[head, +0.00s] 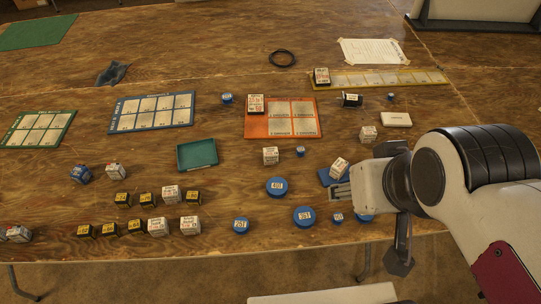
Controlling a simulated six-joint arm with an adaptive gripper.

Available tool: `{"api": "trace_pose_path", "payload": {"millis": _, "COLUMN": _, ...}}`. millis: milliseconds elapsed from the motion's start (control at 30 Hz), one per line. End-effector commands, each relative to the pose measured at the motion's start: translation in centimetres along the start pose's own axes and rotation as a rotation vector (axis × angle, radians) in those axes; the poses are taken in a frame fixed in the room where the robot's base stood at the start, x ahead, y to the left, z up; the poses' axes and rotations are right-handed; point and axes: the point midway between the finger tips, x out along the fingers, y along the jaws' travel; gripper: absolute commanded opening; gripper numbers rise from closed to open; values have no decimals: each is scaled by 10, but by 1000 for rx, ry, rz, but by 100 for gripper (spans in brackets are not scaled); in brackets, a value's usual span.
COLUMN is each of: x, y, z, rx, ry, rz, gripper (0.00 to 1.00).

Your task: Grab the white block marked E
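Several small white blocks with dark print lie on the wooden table in the head view. Others stand at lower left, including one block (171,193) and one block (190,225). The print is too small to tell which is marked E.
Several blue round lids, such as one (277,186), and black-yellow cubes, such as one (123,199), stand close to the blocks. A teal tray (197,154) is mid-left. Blue (152,112), orange (283,118), yellow (377,81) and green (38,130) boards lie behind. The table's middle left is partly clear.

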Motion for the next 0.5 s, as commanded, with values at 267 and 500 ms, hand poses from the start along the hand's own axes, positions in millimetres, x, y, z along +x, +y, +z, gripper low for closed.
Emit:
{"api": "trace_pose_path", "payload": {"millis": 267, "x": 20, "y": -4, "z": 4, "rx": -17, "ry": -89, "rz": -8, "gripper": 43}}
{"api": "trace_pose_path", "payload": {"millis": 500, "x": 40, "y": -10, "z": -4, "rx": -37, "ry": -180, "rz": -15, "gripper": 43}}
